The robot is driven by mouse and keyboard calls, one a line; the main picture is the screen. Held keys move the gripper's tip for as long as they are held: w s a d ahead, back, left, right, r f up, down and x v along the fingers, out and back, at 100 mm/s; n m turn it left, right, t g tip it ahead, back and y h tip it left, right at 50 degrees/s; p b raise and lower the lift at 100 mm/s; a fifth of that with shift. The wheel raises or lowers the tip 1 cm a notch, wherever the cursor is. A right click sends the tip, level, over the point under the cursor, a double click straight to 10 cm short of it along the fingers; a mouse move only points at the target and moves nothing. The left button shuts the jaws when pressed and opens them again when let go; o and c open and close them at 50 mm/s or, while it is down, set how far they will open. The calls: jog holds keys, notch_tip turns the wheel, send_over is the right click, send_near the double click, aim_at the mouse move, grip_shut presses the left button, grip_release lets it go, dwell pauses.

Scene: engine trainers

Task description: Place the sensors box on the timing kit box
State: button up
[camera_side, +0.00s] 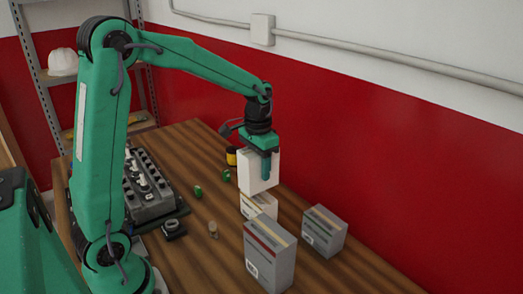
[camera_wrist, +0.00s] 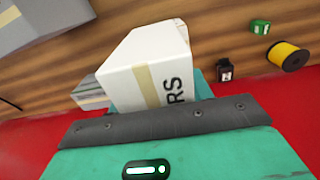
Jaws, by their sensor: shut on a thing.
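My gripper (camera_side: 266,172) is shut on the white sensors box (camera_side: 254,168), which is upright and raised above the table. In the wrist view the sensors box (camera_wrist: 150,62) shows a tan stripe and the letters "RS". A small pale box with a tan stripe (camera_side: 258,205) stands just below the held box; I cannot tell whether they touch. A large grey box with red and tan bands (camera_side: 268,258) stands at the front, and a grey box (camera_side: 325,230) stands to the right. I cannot read which of these is the timing kit box.
A grey engine block (camera_side: 150,190) lies on the wooden table at left. A yellow spool (camera_wrist: 287,55), a green piece (camera_wrist: 260,27) and a small black item (camera_wrist: 225,70) lie near the held box. A red wall runs behind the table.

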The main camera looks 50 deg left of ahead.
aim_at(258, 175)
jog(key=shift+f, duration=1.45)
jog(key=shift+f, duration=0.1)
jog(key=o, duration=1.1)
jog(key=shift+f, duration=0.1)
notch_tip(258, 175, up, 12)
jog(key=shift+r, duration=0.2)
jog(key=shift+s, duration=0.1)
